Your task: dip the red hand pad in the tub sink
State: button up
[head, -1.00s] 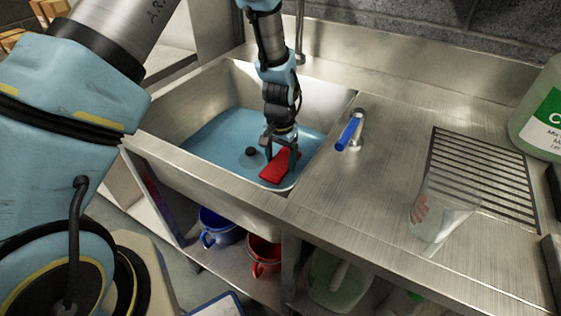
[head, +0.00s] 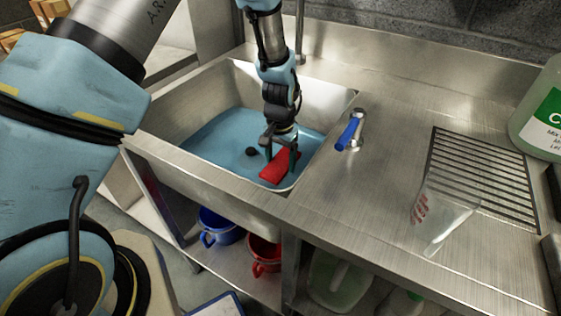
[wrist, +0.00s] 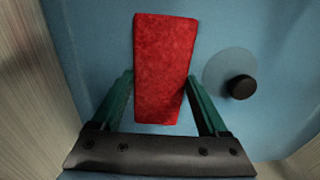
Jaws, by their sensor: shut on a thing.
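The red hand pad (head: 277,167) is in the tub sink (head: 160,150), over the blue-looking water (head: 213,140), close to the sink's front right corner. My gripper (head: 281,152) reaches down into the sink and is shut on the pad. In the wrist view the pad (wrist: 164,68) lies between my gripper's two green fingers (wrist: 163,95), one at each long side, and sticks out past the fingertips. I cannot tell how deep the pad sits in the water.
A dark round plug (head: 251,151) is near the pad in the sink. A blue-handled tap (head: 350,132) stands on the right rim. Blue (head: 220,228) and red (head: 264,252) buckets sit below.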

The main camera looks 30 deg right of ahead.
dwell(0.4)
notch_tip(320, 180, up, 27)
jog(key=p, duration=1.9)
jog(key=shift+r, duration=0.15)
